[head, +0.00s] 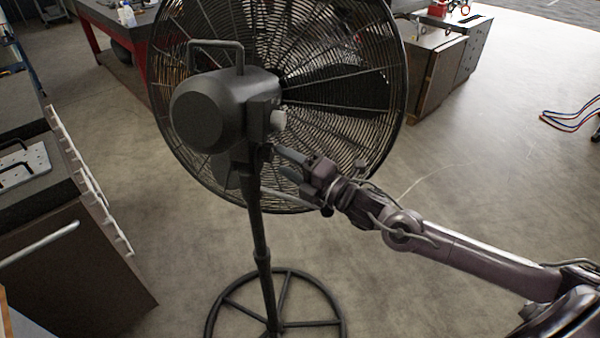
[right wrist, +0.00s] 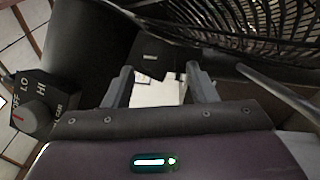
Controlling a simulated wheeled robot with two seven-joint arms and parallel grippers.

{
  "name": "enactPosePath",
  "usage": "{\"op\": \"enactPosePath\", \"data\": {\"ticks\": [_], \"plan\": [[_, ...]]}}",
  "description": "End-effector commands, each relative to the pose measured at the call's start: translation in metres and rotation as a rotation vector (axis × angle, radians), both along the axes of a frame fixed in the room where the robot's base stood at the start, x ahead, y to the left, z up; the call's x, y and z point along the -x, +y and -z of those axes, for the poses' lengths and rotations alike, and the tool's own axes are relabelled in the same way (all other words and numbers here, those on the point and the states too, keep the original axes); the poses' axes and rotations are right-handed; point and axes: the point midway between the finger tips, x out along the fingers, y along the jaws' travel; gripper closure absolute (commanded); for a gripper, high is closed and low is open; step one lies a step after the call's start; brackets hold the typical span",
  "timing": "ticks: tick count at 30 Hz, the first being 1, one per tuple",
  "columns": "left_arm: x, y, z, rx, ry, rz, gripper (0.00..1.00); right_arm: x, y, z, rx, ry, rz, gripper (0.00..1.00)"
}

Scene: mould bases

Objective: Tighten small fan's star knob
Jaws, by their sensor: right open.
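The fan (head: 300,60) is a dark pedestal fan seen from behind, with a round motor housing (head: 205,110) and a wire cage. Its pole (head: 258,220) stands upright below. A small dark part at the tilt joint (head: 264,152), at the pole's top, may be the star knob; its lobes cannot be made out. My right gripper (head: 281,160) is open just right of this joint, its grey fingertips pointing at it. In the right wrist view, the two fingers (right wrist: 158,72) stand apart, with a dark bracket (right wrist: 152,58) beyond the gap. My left gripper is not in view.
A speed dial (right wrist: 32,116) marked OFF, LO and HI sits left of the fingers in the wrist view. The cage is close above the right gripper. A cabinet (head: 70,250) stands at left; the floor (head: 480,140) at right is open.

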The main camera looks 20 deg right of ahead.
Motion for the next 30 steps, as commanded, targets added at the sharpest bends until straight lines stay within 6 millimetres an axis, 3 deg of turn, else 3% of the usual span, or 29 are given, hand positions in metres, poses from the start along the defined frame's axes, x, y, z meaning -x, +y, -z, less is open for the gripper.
{"op": "enactPosePath", "data": {"ticks": [5,12,30], "plan": [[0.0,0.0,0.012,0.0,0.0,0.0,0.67,0.024,-0.013,0.006,0.004,0.004,-0.002,0.48],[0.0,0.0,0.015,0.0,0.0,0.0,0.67,0.039,-0.023,0.005,0.001,0.002,0.001,0.48],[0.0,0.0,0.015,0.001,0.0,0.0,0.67,0.042,-0.025,0.004,-0.001,0.0,0.001,0.48]]}}
